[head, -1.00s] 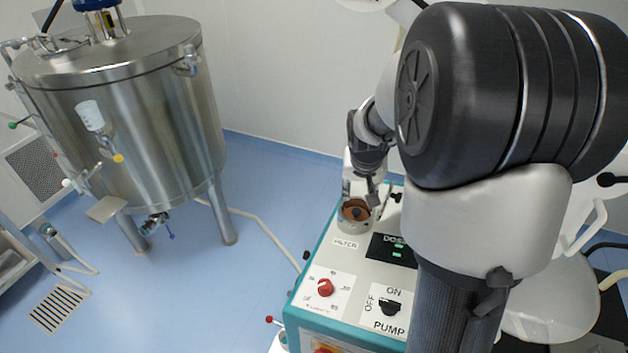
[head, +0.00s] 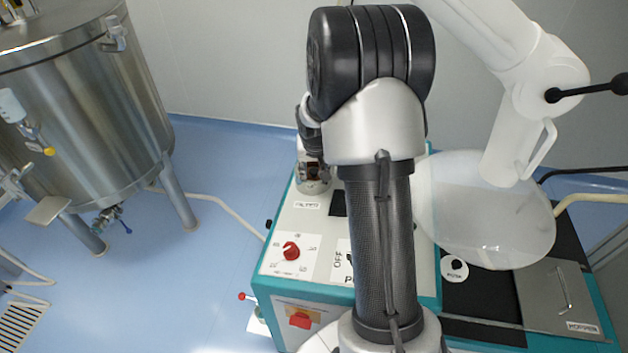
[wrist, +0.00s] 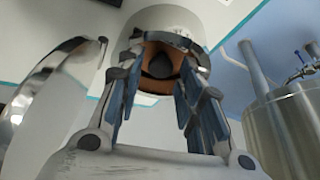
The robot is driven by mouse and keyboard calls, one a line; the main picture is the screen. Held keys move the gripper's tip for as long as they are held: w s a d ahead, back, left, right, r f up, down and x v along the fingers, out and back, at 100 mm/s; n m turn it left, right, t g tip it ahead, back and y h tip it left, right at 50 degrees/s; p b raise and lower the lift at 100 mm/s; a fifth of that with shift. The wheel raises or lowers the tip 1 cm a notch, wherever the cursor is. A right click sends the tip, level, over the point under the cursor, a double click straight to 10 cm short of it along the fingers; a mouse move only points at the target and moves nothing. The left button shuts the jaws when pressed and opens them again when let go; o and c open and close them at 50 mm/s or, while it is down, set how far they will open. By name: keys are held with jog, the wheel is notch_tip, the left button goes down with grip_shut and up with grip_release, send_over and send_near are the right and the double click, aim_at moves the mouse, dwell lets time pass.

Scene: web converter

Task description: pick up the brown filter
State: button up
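The brown filter (wrist: 150,84) sits in a pale round holder (wrist: 170,17) and has a dark knob at its centre. In the wrist view it lies beyond and between the fingers of my gripper (wrist: 162,62). The fingers are open, one on each side of the knob, and I see no contact with it. In the head view the holder (head: 313,187) stands at the back left of the machine's top, by the FILTER label. My gripper (head: 313,165) is right over it there and, with my arm, hides most of the filter.
The machine's panel (head: 292,225) has a red knob (head: 291,251) and switches, partly behind my arm. A translucent bowl (head: 490,215) and a hopper lid (head: 560,295) are at the right. A large steel tank (head: 85,120) stands at the left, with blue floor between.

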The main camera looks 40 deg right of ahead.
jog(key=shift+x, duration=0.9)
grip_shut()
